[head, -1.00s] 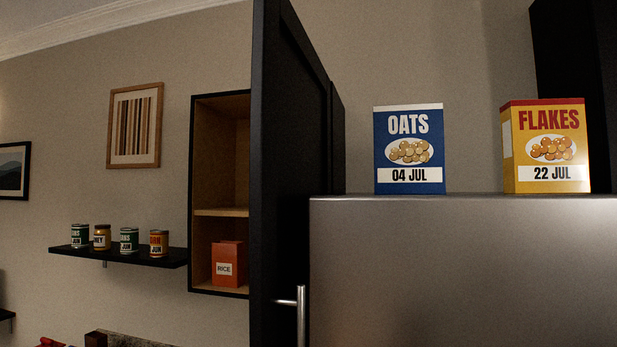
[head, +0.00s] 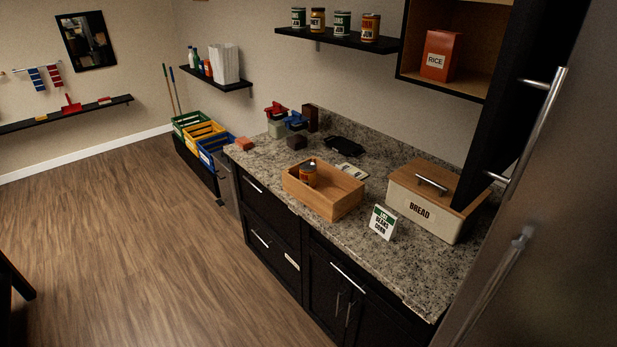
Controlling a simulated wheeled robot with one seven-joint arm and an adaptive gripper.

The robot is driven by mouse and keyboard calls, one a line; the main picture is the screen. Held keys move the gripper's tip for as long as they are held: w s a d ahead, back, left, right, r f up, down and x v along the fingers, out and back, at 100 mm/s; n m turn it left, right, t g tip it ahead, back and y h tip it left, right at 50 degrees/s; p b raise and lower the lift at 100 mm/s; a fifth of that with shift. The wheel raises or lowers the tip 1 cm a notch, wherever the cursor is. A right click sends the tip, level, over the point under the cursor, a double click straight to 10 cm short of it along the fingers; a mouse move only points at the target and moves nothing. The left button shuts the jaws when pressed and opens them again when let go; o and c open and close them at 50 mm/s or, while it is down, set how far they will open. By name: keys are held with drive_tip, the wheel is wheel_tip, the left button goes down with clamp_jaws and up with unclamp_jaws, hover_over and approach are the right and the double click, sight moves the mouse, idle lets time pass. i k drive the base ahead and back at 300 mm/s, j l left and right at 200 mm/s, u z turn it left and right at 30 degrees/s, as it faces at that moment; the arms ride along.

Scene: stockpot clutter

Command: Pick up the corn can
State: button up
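No can that I can read as corn shows. An orange-labelled can (head: 370,26) stands at the right end. Their labels are too small to read surely. On the counter, an orange-labelled container (head: 308,175) with a dark top stands in an open wooden box (head: 336,205); its print is unreadable. A small white and green card (head: 382,222) beside the box seems to read BEANS and CORN. My gripper is not in view.
The granite counter (head: 410,276) also holds a bread box (head: 428,208) and several small items at its far end. A steel fridge door (head: 550,190) and a black cabinet door stand close at right. The wooden floor (head: 130,240) at left is clear.

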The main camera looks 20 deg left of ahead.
sight(307, 168)
drive_tip(key=i+j, duration=0.2)
drive_tip(key=j, duration=0.2)
drive_tip(key=i+j, duration=0.2)
drive_tip(key=j, duration=0.25)
drive_tip(key=i+j+u, duration=0.1)
drive_tip(key=j, duration=0.3)
drive_tip(key=i+j, duration=0.25)
drive_tip(key=j, duration=0.15)
drive_tip(key=i+j, duration=0.2)
drive_tip(key=j, duration=0.2)
drive_tip(key=i+j+u, duration=0.1)
drive_tip(key=i+j, duration=0.15)
drive_tip(key=j, duration=0.2)
